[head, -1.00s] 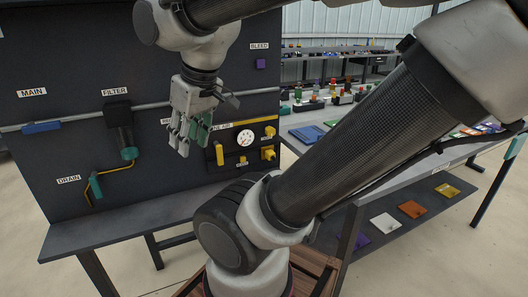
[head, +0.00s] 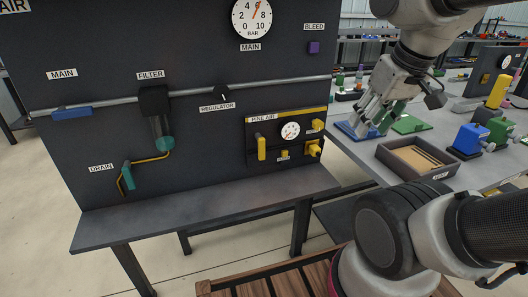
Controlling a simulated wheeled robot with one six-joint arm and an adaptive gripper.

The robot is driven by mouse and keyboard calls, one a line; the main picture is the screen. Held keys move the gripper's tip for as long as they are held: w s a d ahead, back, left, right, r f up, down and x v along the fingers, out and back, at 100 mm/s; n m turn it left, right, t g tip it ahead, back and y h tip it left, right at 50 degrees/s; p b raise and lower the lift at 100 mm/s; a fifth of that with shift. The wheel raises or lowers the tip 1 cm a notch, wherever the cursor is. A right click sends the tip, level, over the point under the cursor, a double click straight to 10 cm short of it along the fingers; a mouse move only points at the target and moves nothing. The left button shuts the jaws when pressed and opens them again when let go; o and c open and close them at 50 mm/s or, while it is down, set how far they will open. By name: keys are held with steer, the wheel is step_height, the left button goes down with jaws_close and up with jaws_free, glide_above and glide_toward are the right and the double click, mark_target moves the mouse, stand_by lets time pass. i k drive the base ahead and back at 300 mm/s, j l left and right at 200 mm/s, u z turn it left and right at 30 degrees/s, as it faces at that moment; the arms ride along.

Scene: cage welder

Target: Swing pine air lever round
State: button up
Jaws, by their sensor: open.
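The pine air panel (head: 283,160) is a dark plate with a yellow strip and a "PINE AIR" label, on the lower right of the black board. Its yellow lever (head: 261,148) hangs upright at the panel's left side. A small round gauge (head: 290,131) and several yellow fittings (head: 313,149) sit to its right. My gripper (head: 372,121) is open and empty, pointing down to the right of the board, in front of the side table, clear of the lever.
A wooden-bottomed open box (head: 392,169) and blue and green blocks (head: 467,139) stand on the side table (head: 350,151). A grey shelf (head: 200,205) juts out under the board. The board also carries a blue handle (head: 72,113), a filter (head: 158,120) and a teal drain handle (head: 128,176).

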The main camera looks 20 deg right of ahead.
mark_target(261, 140)
steer(key=k+j, duration=0.15)
steer(key=j, duration=0.25)
steer(key=k+j, duration=0.1)
steer(key=j, duration=0.3)
steer(key=k+j, duration=0.15)
steer(key=j, duration=0.3)
